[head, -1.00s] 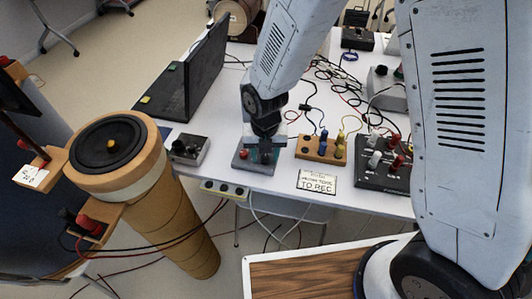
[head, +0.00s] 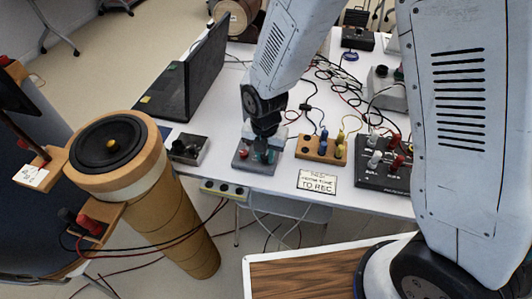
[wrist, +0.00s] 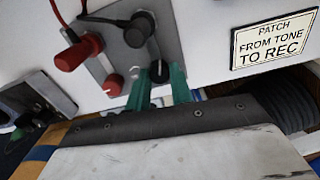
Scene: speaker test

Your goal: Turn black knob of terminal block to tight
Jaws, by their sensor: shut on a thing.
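The terminal block is a grey metal plate (head: 241,165) near the front edge of the white table. In the wrist view its plate (wrist: 133,58) bears a red plug, a black plug and a small red knob (wrist: 113,85). The black knob (wrist: 159,71) sits at its lower right, between the green fingers of my gripper (wrist: 160,82). My gripper is shut on this knob. In the head view my gripper (head: 264,155) points down onto the block and hides the black knob.
A grey box with a black dial (head: 187,148) stands left of the block. A wooden block with blue and yellow plugs (head: 320,148) and a sign card (head: 317,182) are to the right, then a black panel (head: 385,178). A speaker (head: 112,145) stands at the left.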

